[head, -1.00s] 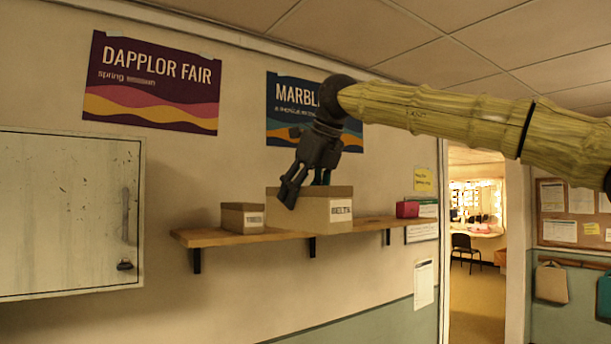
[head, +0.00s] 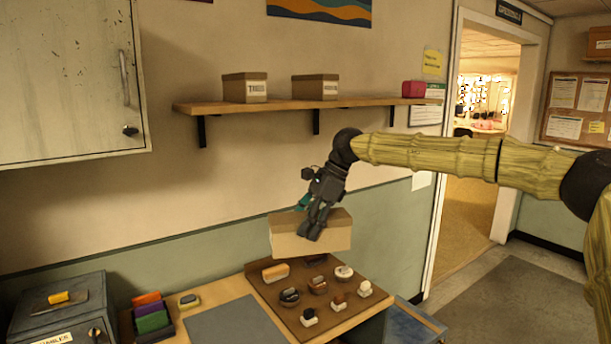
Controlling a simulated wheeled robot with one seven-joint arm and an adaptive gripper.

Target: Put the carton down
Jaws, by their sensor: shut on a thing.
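My gripper (head: 311,230) is shut on a plain tan carton (head: 337,239), with its dark fingers over the carton's near face and top. The carton shows below the wall shelf and just above the back of a brown board (head: 262,294) on the counter. It looks roughly level. I cannot tell how large the gap under it is. A bit of teal shows at the gripper's left side.
The wall shelf (head: 285,104) holds two labelled boxes (head: 245,88) (head: 315,89) and a red box (head: 413,89). Several small brushes or blocks fill the board. A grey mat (head: 232,328) lies bare beside it. A wall cabinet (head: 70,85) hangs at left.

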